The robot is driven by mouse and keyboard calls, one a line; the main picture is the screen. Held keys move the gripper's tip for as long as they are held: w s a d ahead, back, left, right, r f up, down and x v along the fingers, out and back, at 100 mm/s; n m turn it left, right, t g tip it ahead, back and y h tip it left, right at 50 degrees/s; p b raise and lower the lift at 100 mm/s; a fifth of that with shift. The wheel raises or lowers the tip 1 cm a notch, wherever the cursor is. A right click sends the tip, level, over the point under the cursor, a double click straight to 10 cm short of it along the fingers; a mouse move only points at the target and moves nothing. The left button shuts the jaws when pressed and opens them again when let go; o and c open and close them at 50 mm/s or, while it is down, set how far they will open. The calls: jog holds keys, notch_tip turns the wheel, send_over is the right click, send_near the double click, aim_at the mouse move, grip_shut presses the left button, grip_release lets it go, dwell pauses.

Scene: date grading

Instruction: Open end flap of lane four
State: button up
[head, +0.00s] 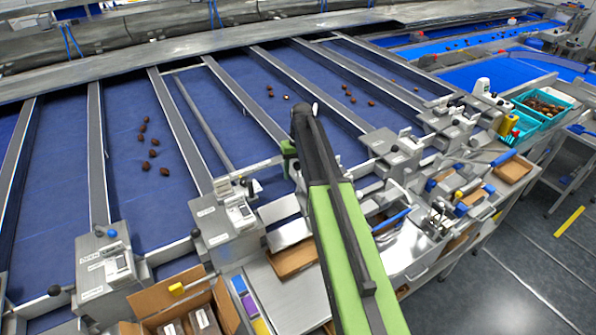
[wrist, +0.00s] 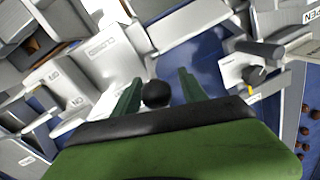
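My gripper (wrist: 158,78) is open in the wrist view, with one green finger on each side of a round black knob (wrist: 155,94). The knob lies close to the left finger, with a clear gap to the right finger; whether it touches is unclear. Beyond it is a pale grey metal housing (wrist: 110,50) lettered CLOSED, upside down. In the head view my green arm covers the fingertips and the knob. I cannot read which lane end this is.
Grey boxes with switches (wrist: 62,82) stand close on the left of the wrist view. In the head view, blue lanes (head: 150,140) carry several dates, and an open carton (head: 295,258) sits below the lane ends.

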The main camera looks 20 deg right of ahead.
jog(key=shift+s+r, duration=0.1)
jog(key=shift+r, duration=0.05)
jog(key=shift+d+r, duration=0.1)
jog(key=r+p, duration=0.8)
jog(key=d+r+p, duration=0.1)
jog(key=r+p, duration=0.3)
jog(key=shift+f, duration=0.15)
